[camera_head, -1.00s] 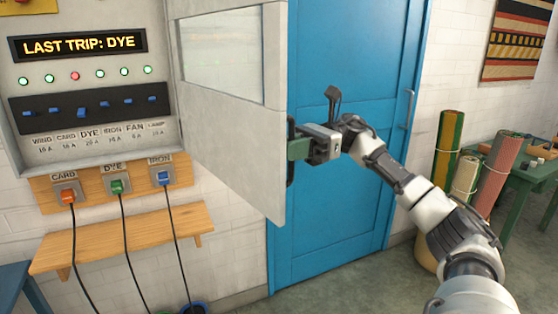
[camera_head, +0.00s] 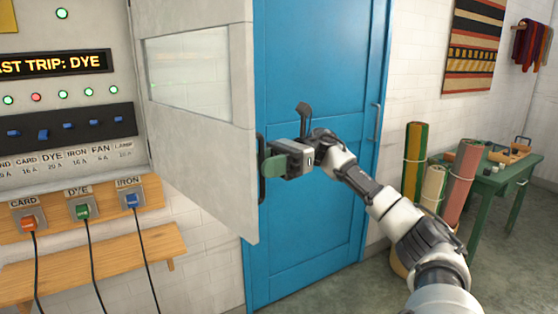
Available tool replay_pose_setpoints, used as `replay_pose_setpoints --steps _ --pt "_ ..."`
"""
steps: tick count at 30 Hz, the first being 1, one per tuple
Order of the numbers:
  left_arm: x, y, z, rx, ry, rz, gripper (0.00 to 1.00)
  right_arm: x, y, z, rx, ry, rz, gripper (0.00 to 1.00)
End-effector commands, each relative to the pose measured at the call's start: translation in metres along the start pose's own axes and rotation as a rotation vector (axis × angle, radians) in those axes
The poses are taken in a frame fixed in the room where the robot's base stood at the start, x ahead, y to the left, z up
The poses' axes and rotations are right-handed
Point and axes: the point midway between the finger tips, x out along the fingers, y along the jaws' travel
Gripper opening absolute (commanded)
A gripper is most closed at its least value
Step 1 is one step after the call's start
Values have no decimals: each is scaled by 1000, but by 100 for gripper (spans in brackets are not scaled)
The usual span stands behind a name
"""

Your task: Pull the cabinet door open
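The pale grey cabinet door (camera_head: 195,160) with a window stands well open, swung out from the breaker panel (camera_head: 70,128) on the left. Its dark upright handle (camera_head: 262,195) is near the door's right edge. My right gripper (camera_head: 268,166) is at this handle, its green fingertip pad overlapping the handle's middle. Only one pad shows clearly, so whether the fingers close around the handle cannot be told. My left gripper is not in view.
A blue door (camera_head: 320,240) stands behind the cabinet door. A wooden shelf (camera_head: 100,262) and plugs with hanging cables are below the panel. Rolled rugs (camera_head: 415,160) and a green table (camera_head: 492,182) stand at the right. Floor is clear between.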

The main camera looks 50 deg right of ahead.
Motion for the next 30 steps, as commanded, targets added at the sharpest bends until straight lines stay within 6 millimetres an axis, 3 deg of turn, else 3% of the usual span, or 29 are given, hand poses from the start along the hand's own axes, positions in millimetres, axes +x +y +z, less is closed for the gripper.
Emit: replay_pose_setpoints --steps 9,15,21,30 --pt "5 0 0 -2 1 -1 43 -60 0 1 -2 -3 -3 37" --pt "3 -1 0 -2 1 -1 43 -87 0 1 -3 -3 -2 37" --pt "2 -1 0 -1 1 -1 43 -98 0 0 0 0 0 37" --pt "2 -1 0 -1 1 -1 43 -99 0 0 1 0 0 37"
